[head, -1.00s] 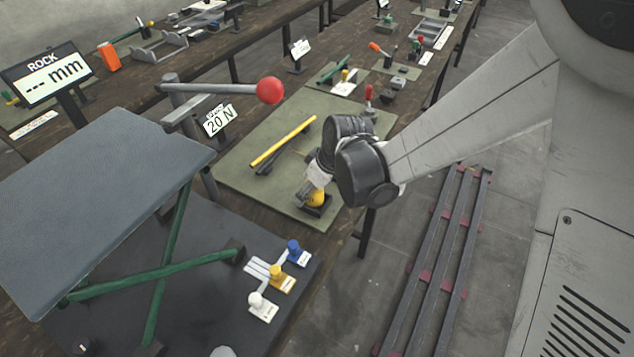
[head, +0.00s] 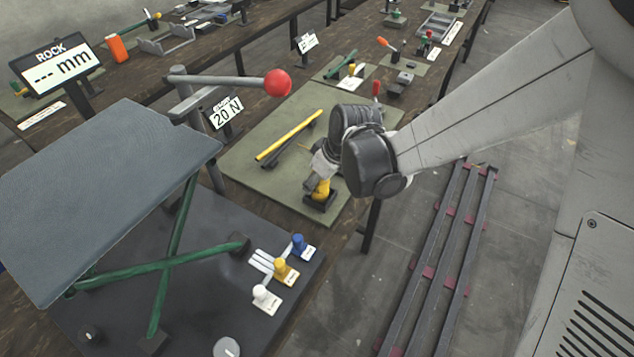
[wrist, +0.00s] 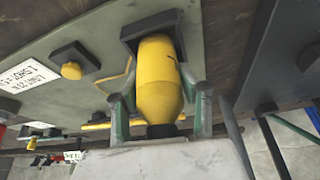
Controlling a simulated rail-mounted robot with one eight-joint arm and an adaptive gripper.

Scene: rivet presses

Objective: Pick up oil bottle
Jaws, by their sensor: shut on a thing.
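The oil bottle is yellow with a dark end and shows in the wrist view (wrist: 160,85), its other end at a dark square holder (wrist: 152,28). In the head view the bottle (head: 321,189) is partly covered by my gripper (head: 315,185). The holder (head: 319,203) sits at the front right corner of the green mat. My gripper (wrist: 160,112) is shut on the bottle, with a finger on each side of it. I cannot tell whether the bottle's base is clear of the holder.
A yellow bar (head: 289,134) lies on the green mat (head: 250,173) beside the bottle. A lever with a red ball (head: 277,83) and a "20 N" sign (head: 226,112) stand to the left. A grey lift table (head: 105,190) fills the front left.

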